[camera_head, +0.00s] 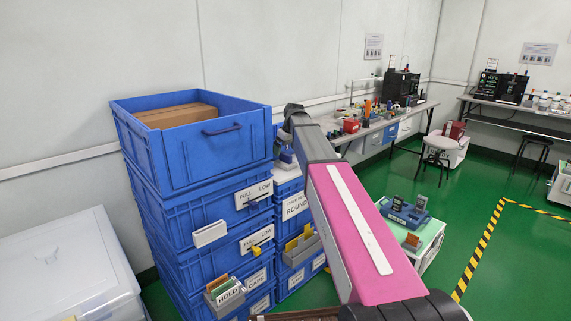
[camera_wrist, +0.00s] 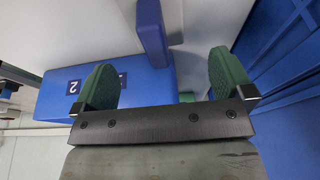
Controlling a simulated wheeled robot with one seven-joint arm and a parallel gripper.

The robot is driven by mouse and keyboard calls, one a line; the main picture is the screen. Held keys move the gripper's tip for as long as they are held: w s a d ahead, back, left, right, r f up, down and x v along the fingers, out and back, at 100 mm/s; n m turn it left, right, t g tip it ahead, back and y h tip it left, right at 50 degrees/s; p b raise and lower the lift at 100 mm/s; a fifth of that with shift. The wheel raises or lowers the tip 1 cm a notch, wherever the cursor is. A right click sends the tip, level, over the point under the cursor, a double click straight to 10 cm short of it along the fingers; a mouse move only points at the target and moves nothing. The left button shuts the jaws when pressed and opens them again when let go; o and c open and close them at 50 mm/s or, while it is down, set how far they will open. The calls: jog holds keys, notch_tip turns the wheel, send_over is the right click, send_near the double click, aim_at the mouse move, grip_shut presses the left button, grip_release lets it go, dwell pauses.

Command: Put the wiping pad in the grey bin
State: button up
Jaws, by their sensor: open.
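My gripper (camera_wrist: 163,82) is open in the wrist view, with its two green fingertips apart and nothing clearly held between them. A blue block with a "2" label (camera_wrist: 55,100) lies beyond the fingertips, and a darker blue upright piece (camera_wrist: 152,32) rises from it. I cannot tell whether either is the wiping pad. In the head view, the gripper is mostly hidden behind my arm, near the second blue stack. Small grey holders with cards hang on the crates, one marked HOLD (camera_head: 225,295) and one with yellow cards (camera_head: 302,249). I cannot tell which, if any, is the grey bin.
Stacked blue crates (camera_head: 205,152) stand on the left, the top one holding a cardboard box (camera_head: 176,115). A white lidded container (camera_head: 62,268) is at lower left.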

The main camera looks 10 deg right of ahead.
aim_at(286, 154)
jog(key=shift+d+x, duration=0.1)
jog(key=shift+x, duration=1.2)
jog(key=shift+d+x, duration=0.15)
jog(key=shift+x, duration=1.15)
jog(key=shift+s, duration=0.2)
jog(key=c, duration=1.1)
notch_tip(286, 154, up, 9)
jog(key=shift+f, duration=0.1)
jog(key=shift+s+d+r, duration=0.1)
jog(key=shift+s+r, duration=0.1)
jog(key=shift+r, duration=0.05)
jog(key=s+d+f+m, duration=0.2)
jog(key=s, duration=0.6)
jog(key=s+d+f+m+h, duration=0.1)
jog(key=s+d+f+m, duration=0.1)
jog(key=s, duration=0.6)
jog(key=s+d+f+m+h, duration=0.1)
jog(key=s+d+f+m, duration=0.1)
jog(key=s, duration=0.6)
notch_tip(286, 154, down, 2)
jog(key=shift+f+m+t, duration=0.2)
jog(key=shift+m+t, duration=0.1)
jog(key=shift+m, duration=0.3)
